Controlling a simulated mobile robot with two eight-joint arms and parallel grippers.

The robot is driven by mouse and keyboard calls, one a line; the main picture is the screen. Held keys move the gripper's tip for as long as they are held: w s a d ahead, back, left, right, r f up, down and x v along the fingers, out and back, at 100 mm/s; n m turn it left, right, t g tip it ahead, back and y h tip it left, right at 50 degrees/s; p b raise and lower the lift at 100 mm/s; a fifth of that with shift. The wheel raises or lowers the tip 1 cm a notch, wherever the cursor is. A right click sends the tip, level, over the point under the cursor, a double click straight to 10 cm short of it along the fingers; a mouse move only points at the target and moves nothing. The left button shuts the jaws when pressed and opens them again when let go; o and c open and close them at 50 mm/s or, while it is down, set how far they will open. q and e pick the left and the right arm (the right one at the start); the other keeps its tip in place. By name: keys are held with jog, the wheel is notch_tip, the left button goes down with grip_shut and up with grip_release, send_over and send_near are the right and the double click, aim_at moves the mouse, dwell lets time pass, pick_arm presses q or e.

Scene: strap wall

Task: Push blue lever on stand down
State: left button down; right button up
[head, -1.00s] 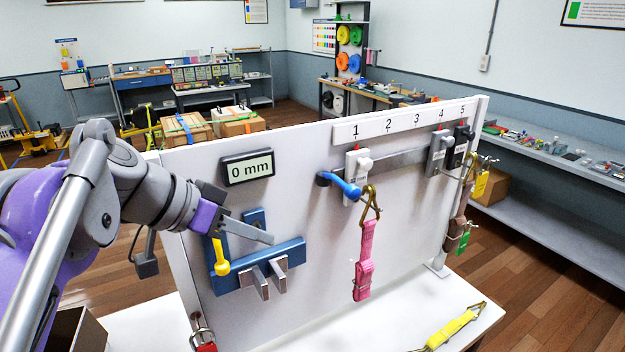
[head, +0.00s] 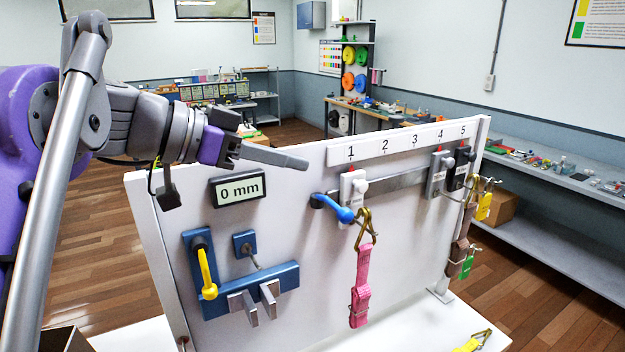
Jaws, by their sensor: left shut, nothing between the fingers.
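The blue lever (head: 336,209) sits on the white upright panel, beside the white block under number 1. Its dark pivot is at the left, and its handle slopes down to the right to a rounded end. My left gripper (head: 303,163) is shut and empty. Its grey fingers point right, at the panel's top edge, up and left of the lever and apart from it in the picture. My right gripper is not in view.
A display reading 0 mm (head: 238,189) is on the panel. Below it is a blue fixture with a yellow handle (head: 207,275) and grey jaws. A pink strap (head: 361,285) hangs from a hook right of the lever. Grey and black blocks are further right.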

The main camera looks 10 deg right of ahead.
pick_arm(q)
jog(key=w+d+f+b, duration=0.2)
jog(key=d+f, duration=0.5)
jog(key=shift+d+f, duration=0.2)
jog(key=shift+f, duration=0.1)
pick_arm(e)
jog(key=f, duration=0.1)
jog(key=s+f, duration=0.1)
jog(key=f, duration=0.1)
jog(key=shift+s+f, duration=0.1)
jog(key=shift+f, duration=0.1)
pick_arm(q)
jog(key=shift+w, duration=0.15)
jog(key=shift+s+d+f+m, duration=0.1)
jog(key=shift+s+f+m, duration=0.15)
jog(key=shift+f+m, duration=0.05)
